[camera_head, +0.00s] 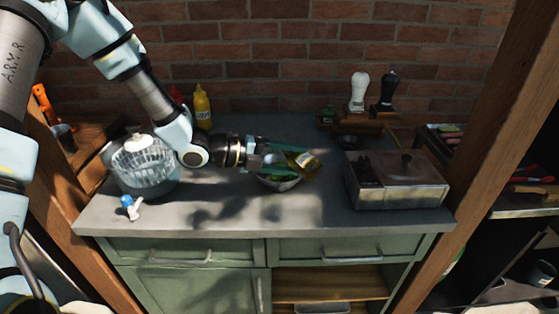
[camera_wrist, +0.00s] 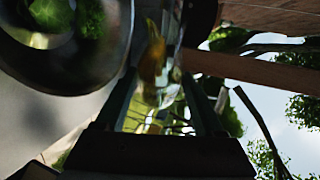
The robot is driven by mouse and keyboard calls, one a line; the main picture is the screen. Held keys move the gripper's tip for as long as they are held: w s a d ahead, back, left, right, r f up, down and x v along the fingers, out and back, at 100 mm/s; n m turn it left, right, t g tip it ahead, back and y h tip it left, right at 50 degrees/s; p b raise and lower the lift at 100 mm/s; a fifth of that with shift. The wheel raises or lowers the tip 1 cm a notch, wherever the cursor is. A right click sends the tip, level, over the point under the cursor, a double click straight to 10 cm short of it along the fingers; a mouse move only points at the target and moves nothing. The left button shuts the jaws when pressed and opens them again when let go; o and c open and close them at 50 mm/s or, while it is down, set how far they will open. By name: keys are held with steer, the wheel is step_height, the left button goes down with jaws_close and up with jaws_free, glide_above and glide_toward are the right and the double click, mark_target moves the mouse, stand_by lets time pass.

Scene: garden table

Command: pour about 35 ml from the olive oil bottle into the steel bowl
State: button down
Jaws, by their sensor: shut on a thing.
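My gripper (camera_head: 292,157) is shut on the olive oil bottle (camera_head: 306,161), a clear bottle with yellow-green oil and a pale label. The bottle is tipped well over from upright, above the right side of the steel bowl (camera_head: 282,186). The bowl stands on the grey counter with green leaves inside. In the wrist view the bottle (camera_wrist: 157,70) shows between my fingers (camera_wrist: 163,108), and the bowl (camera_wrist: 75,82) is at the upper left beside it. The bottle's mouth is not clear in either view, and I cannot tell if oil is flowing.
Yellow (camera_head: 202,106) and red squeeze bottles stand behind. Two mills (camera_head: 358,92) stand on wood. The front middle is clear.

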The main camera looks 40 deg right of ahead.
steer(key=shift+w+r+n+g+p, duration=0.15)
steer(key=shift+r+n+g+p, duration=0.25)
steer(key=shift+p, duration=0.45)
stand_by(1.6)
steer(key=b, duration=0.1)
steer(key=f+b, duration=0.1)
steer(key=b, duration=0.1)
steer(key=shift+s+f+m+t, duration=0.2)
steer(key=shift+f+m+t, duration=0.1)
steer(key=shift+m, duration=0.1)
steer(key=shift+r+m+t+b, duration=0.2)
steer(key=shift+m+t+b, duration=0.1)
steer(key=shift+b, duration=0.25)
steer(key=shift+r, duration=0.3)
steer(key=shift+s+m+b, duration=0.15)
steer(key=shift+m+b, duration=0.15)
steer(key=shift+b, duration=0.4)
steer(key=shift+r+m+t+y+b, duration=0.35)
steer(key=shift+m+t+b, duration=0.4)
steer(key=shift+t, duration=0.25)
steer(key=shift+r, duration=0.1)
